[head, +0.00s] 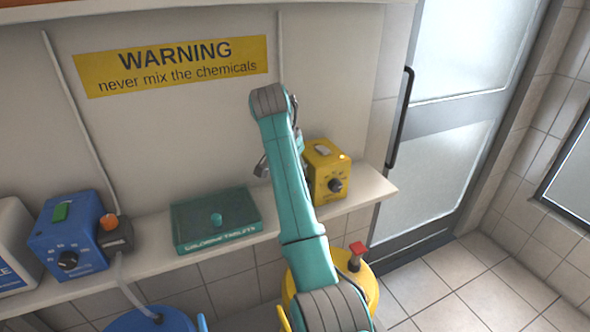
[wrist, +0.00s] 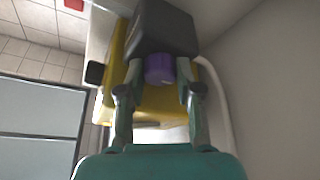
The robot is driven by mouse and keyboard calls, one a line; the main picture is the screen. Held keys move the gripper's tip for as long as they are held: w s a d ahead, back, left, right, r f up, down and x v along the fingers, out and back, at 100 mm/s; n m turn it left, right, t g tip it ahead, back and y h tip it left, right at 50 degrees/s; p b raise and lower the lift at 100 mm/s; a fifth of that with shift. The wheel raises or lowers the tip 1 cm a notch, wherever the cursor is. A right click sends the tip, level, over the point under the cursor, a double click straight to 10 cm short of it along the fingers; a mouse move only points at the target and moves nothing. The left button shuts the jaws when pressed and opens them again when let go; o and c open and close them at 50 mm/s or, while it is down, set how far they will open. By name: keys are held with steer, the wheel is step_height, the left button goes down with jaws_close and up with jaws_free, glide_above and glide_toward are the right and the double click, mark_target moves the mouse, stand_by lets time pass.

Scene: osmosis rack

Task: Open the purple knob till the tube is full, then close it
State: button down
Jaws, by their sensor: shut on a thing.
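In the wrist view the purple knob (wrist: 160,69) sits between the two fingers of my gripper (wrist: 160,76), which is shut on it. The knob is on a dark block (wrist: 166,30) beside a yellow box. In the head view this yellow box (head: 328,180), with a black dial, stands on the shelf at the right. My arm hides the knob and most of my gripper (head: 265,165) in the head view. I cannot make out the tube's fill level in either view.
A blue box (head: 72,240) with a dial and a teal tablet box (head: 215,222) share the shelf (head: 150,258). A yellow drum (head: 355,262) with a red valve and a blue drum (head: 150,320) stand below. The floor at the right is clear before a door.

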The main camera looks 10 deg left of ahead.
steer(key=m, duration=0.2)
steer(key=m+g+h, duration=0.1)
steer(key=m, duration=0.2)
steer(key=shift+w+a+h, duration=0.1)
steer(key=shift+a+h, duration=0.1)
steer(key=shift+h, duration=0.1)
steer(key=m+g, duration=0.1)
steer(key=m, duration=0.1)
steer(key=m+g+h, duration=0.1)
steer(key=m, duration=0.2)
steer(key=shift+w+m, duration=0.15)
steer(key=shift+m, duration=0.15)
steer(key=shift+a+m+g, duration=0.1)
steer(key=shift+m+g, duration=0.2)
steer(key=shift+m, duration=0.3)
steer(key=c, duration=1.1)
jaws_free()
steer(key=shift+o, duration=0.2)
steer(key=shift+n, duration=0.4)
